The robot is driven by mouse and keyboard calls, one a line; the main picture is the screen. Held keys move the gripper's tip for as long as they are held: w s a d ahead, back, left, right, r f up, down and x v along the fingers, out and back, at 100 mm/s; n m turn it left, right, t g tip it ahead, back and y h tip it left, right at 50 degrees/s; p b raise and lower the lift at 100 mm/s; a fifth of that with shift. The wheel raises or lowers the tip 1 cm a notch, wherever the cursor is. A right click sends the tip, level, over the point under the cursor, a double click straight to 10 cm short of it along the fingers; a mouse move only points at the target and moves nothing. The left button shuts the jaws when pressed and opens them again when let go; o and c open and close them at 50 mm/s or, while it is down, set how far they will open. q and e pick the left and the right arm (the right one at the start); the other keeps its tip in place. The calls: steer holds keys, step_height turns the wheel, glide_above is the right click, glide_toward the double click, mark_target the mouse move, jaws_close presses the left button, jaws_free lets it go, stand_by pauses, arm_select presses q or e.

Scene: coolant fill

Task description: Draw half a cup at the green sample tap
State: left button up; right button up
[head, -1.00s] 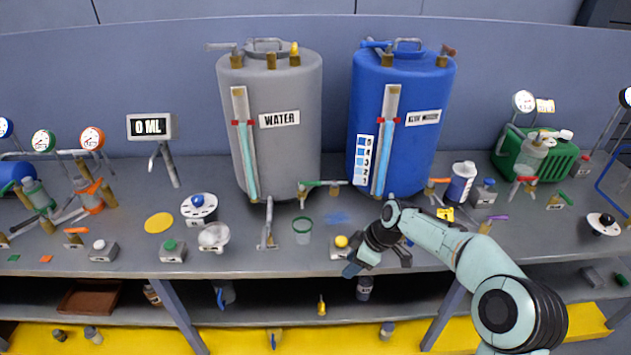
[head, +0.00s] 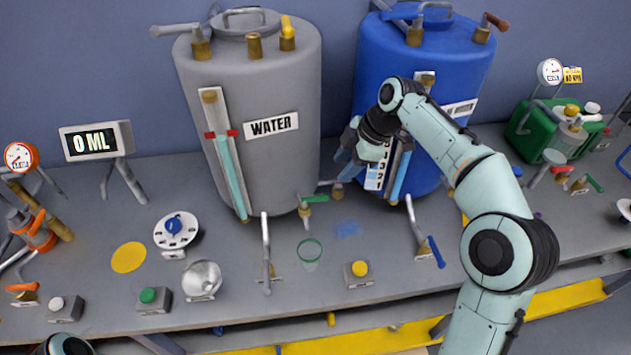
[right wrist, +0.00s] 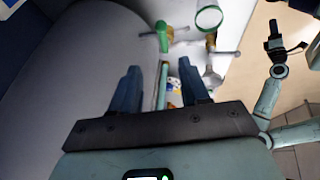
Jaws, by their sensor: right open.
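The green sample tap (head: 316,198) sticks out low on the right side of the grey WATER tank (head: 250,90). A clear cup with a green rim (head: 309,252) stands on the bench in front of it. In the head view my right gripper (head: 345,165) is in the air right of the tap, before the blue tank; its fingers are partly hidden. In the right wrist view its two fingers (right wrist: 159,85) are apart with nothing gripped. The tap (right wrist: 163,37) and cup rim (right wrist: 209,17) show beyond them. My left gripper (right wrist: 276,44) is small and dark there; its jaws are unclear.
The display (head: 97,141) reads 0 ML. A blue-handled tap (head: 430,250) is at right.

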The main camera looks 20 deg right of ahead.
mark_target(319, 197)
steer(key=x, duration=1.2)
steer(key=shift+s+a+f+b, duration=0.1)
steer(key=shift+a+f+b, duration=0.05)
steer(key=shift+f+b, duration=0.25)
jaws_close()
